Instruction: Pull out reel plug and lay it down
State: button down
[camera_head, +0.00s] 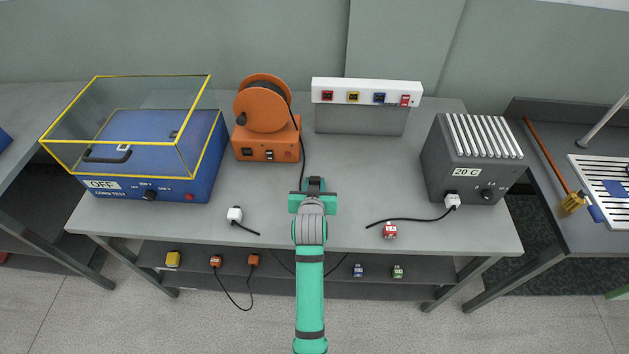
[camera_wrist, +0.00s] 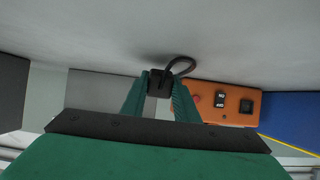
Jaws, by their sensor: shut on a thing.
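The orange cable reel (camera_head: 263,108) stands on its orange base (camera_head: 262,152) at the back left of the bench. Its black cord (camera_head: 303,150) runs down to my gripper (camera_head: 314,186), which is over the middle of the bench. In the wrist view, my gripper (camera_wrist: 160,88) is shut on a black plug (camera_wrist: 160,80), with the cord (camera_wrist: 182,63) looping away from it. The plug is close to the grey surface; I cannot tell whether it touches. The reel base also shows in the wrist view (camera_wrist: 225,103).
A white-topped socket panel (camera_head: 366,92) stands behind my gripper. A blue tester (camera_head: 150,165) with a yellow-edged clear cover is at left, a grey heater (camera_head: 468,160) at right. A white plug (camera_head: 235,214) and a red plug (camera_head: 390,230) lie near the front edge of the bench (camera_head: 345,225).

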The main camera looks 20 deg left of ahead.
jog(key=c, duration=1.3)
grip_release()
jog(key=v, duration=1)
jog(key=shift+s+d+r, duration=0.15)
jog(key=shift+s, duration=0.2)
